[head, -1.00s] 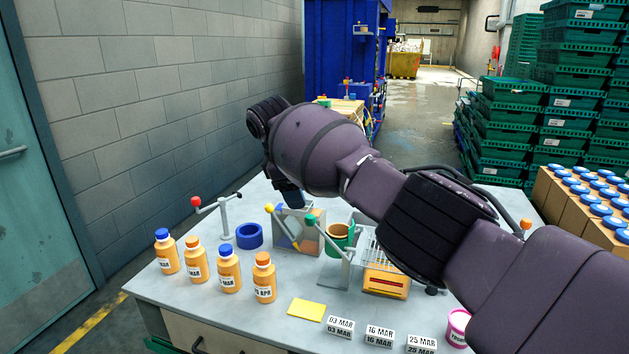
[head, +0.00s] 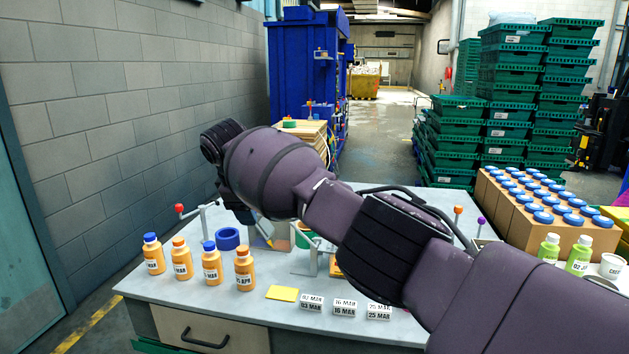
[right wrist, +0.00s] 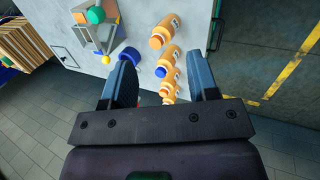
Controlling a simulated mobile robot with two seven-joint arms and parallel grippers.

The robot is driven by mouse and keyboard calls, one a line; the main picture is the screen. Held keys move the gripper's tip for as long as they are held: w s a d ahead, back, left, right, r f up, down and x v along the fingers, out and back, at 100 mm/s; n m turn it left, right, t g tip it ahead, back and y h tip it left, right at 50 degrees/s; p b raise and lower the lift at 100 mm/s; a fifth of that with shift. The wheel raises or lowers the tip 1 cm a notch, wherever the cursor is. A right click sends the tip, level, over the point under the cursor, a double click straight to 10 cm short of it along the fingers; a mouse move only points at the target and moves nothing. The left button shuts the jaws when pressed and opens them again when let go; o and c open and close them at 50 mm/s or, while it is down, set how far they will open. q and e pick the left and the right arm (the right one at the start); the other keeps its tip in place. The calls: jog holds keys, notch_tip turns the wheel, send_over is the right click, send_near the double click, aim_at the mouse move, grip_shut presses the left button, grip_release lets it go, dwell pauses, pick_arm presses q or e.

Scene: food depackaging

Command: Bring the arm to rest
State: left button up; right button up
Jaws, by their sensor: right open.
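My right arm (head: 345,205) reaches in from the lower right across the table (head: 240,298). Its gripper is mostly hidden behind the wrist in the head view; one dark fingertip shows below it. In the right wrist view my right gripper (right wrist: 161,78) is open, with two blue fingers wide apart and nothing held between them. Several orange bottles (right wrist: 161,40) show beyond and between the fingers, apart from them as far as I can tell. My left gripper is in neither view.
Orange bottles (head: 212,264) stand in a row at the table's left front. A blue ring (head: 228,238), a yellow card (head: 282,294) and date blocks (head: 344,308) are on the table. Boxes of blue-capped bottles (head: 540,228) and green crates (head: 510,90) stand at right.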

jog(key=a+r+t+y, duration=0.5)
jog(key=a+r+y, duration=0.1)
jog(key=a+r, duration=0.25)
jog(key=s+d+f+m+t+y, duration=0.1)
jog(key=s+d+f+m+t, duration=0.25)
jog(key=d+f, duration=0.6)
jog(key=s+d+f+m+t, duration=0.2)
jog(key=s+d+f+m, duration=0.3)
jog(key=d, duration=0.7)
jog(key=s+d+f+m+t+y, duration=0.1)
jog(key=d+f+m+t, duration=0.2)
jog(key=d+f, duration=0.65)
jog(key=s+d+f+m+g+h, duration=0.1)
jog(key=s+d+f+g+h, duration=0.1)
jog(key=s+d+f, duration=0.4)
jog(key=s+d+f+m+g+h, duration=0.1)
jog(key=s+d+f+g+h, duration=0.1)
jog(key=s+d+f, duration=0.4)
jog(key=s+d+f+m+g+h, duration=0.2)
jog(key=s+d+f, duration=0.4)
jog(key=s+f, duration=0.6)
jog(key=s, duration=0.6)
jog(key=shift+d+f+h, duration=0.3)
jog(key=shift+f, duration=0.05)
